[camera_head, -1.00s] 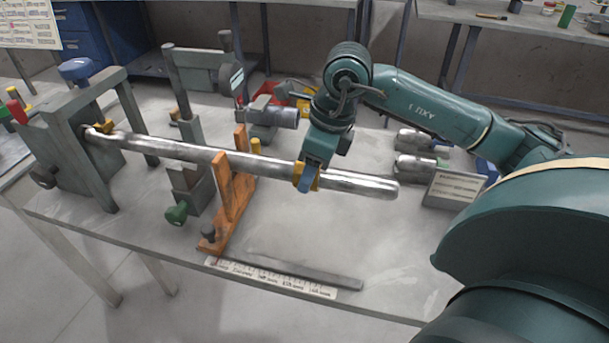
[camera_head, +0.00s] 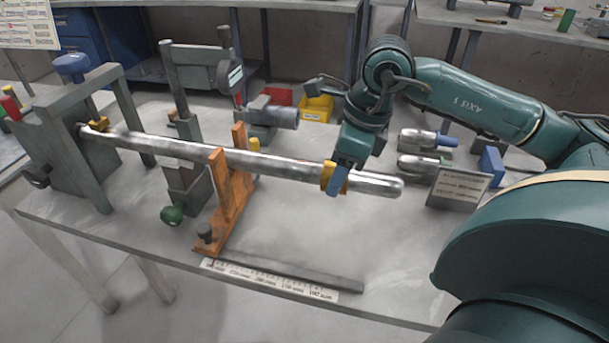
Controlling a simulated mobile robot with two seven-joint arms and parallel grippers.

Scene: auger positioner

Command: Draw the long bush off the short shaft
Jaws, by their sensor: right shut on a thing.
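The silver shaft (camera_head: 285,162) lies almost level across the table, tilted down to the right in the picture. Its left end meets the grey frame, and its right end (camera_head: 398,188) is free. A yellow bush (camera_head: 327,176) sits around the shaft, a short way left of the free end. My right gripper (camera_head: 338,180) reaches down from above and is shut on this bush. Its fingers hide part of the bush and the shaft behind them. My left gripper is not in view.
An orange stand (camera_head: 232,190) supports the shaft mid-length. The grey frame (camera_head: 88,175) with a blue knob stands at left. A small sign (camera_head: 459,192) stands near the free end, with metal cylinders (camera_head: 425,163) behind. A ruled strip (camera_head: 270,280) lies in front. The table below the free end is clear.

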